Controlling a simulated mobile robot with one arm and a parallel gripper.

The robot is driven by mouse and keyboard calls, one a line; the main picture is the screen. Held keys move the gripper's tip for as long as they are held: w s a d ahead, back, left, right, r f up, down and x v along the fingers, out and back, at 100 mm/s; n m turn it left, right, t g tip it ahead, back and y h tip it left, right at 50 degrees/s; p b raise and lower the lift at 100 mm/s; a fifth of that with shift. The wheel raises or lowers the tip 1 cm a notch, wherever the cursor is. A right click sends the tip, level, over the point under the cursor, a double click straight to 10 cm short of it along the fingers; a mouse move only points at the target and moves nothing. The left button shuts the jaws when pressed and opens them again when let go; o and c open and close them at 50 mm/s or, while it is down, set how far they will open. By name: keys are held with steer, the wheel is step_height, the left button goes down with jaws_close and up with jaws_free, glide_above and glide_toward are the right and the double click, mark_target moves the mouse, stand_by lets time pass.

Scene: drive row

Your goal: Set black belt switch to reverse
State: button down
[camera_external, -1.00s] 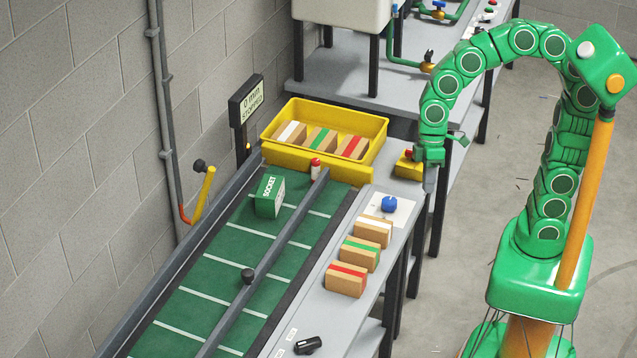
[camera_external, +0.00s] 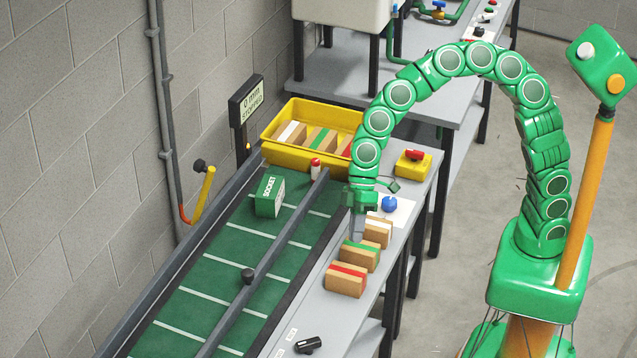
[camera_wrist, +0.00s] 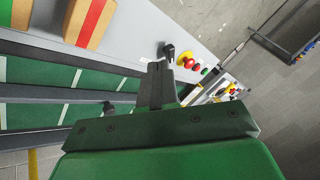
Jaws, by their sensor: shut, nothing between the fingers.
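The black belt switch (camera_external: 307,345) sits on the grey side shelf at the bottom of the external view, by small white labels. In the wrist view a black switch (camera_wrist: 169,49) shows just beyond my fingertips. The position it is set to cannot be read. My gripper (camera_external: 357,232) points down, shut and empty, beside the white-striped block, well up the shelf from the switch. In the wrist view the closed fingers (camera_wrist: 158,75) point toward the switch, apart from it.
Blocks with white (camera_external: 378,232), green (camera_external: 359,256) and red (camera_external: 346,279) stripes line the shelf. A green SOCKET box (camera_external: 269,196) lies on the green belt (camera_external: 222,276). A yellow bin (camera_external: 290,158) stands at the belt's end. A red button (camera_wrist: 187,64) shows past the switch.

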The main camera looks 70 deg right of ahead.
mark_target(309, 347)
steer(key=w+a+f+y, duration=0.1)
steer(key=w+a+f, duration=0.6)
steer(key=a+f, duration=0.2)
steer(key=shift+f+n, duration=0.3)
steer(key=shift+f, duration=0.55)
steer(key=shift+a+f, duration=0.1)
steer(key=x, duration=0.9)
steer(key=shift+a+f, duration=0.15)
steer(key=shift+f, duration=0.15)
steer(key=shift+s+a+f, duration=0.1)
steer(key=shift+s+a, duration=0.45)
steer(key=shift+a, duration=0.15)
steer(key=shift+s+a, duration=0.8)
steer(key=shift+s+m+t, duration=0.25)
steer(key=shift+m+t, duration=0.45)
